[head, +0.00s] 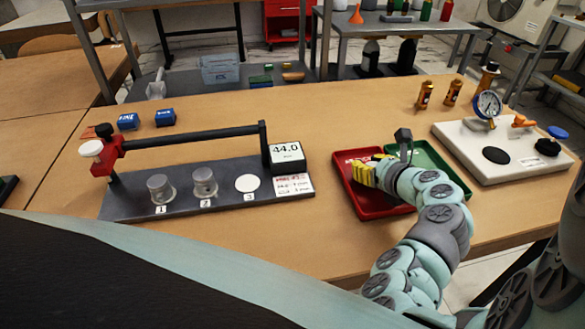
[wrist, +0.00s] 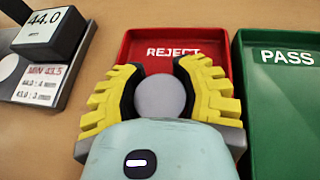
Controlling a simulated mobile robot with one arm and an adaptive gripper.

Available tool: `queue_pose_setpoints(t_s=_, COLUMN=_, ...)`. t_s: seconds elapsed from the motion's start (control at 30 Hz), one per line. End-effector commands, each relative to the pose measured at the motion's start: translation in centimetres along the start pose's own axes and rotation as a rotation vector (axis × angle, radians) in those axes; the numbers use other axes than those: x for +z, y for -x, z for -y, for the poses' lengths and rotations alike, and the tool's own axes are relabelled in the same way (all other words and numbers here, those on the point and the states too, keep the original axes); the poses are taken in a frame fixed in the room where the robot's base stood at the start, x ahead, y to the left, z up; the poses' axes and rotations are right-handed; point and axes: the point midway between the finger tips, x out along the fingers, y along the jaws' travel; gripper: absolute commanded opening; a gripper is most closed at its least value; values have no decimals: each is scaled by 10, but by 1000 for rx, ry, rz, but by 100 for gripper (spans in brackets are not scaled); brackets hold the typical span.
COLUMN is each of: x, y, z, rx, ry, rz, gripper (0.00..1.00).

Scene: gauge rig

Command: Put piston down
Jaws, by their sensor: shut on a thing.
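My gripper has yellow ribbed fingers and is shut on a grey piston (wrist: 161,97), whose round end shows between the fingers in the wrist view (wrist: 160,100). The piston is at the red REJECT tray (wrist: 172,44); I cannot tell whether it touches the tray floor. In the head view my gripper (head: 362,172) is over the red tray (head: 345,190), and the piston is hidden there. The green PASS tray (wrist: 290,110) lies to the right. Two other pistons, piston 1 (head: 160,189) and piston 2 (head: 204,183), stand on the gauge rig (head: 125,206) at marks 1 and 2.
The rig's white spot 3 (head: 247,183) is empty. Its display (head: 287,152) reads 44.0, and the card below reads MIN 43.5. A white plate with a dial gauge (head: 488,105) stands right of the trays. Blue boxes (head: 165,117) lie behind the rig.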

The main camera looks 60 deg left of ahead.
Motion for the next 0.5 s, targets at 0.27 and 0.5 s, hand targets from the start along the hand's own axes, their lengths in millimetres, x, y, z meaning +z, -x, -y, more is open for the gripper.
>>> queue_pose_setpoints(t_s=0.27, x=-1, y=0, z=1, rx=-2, ry=0, rz=0, gripper=53)
queue_pose_setpoints(t_s=0.5, x=0, y=0, z=0, rx=-2, ry=0, rz=0, gripper=53)
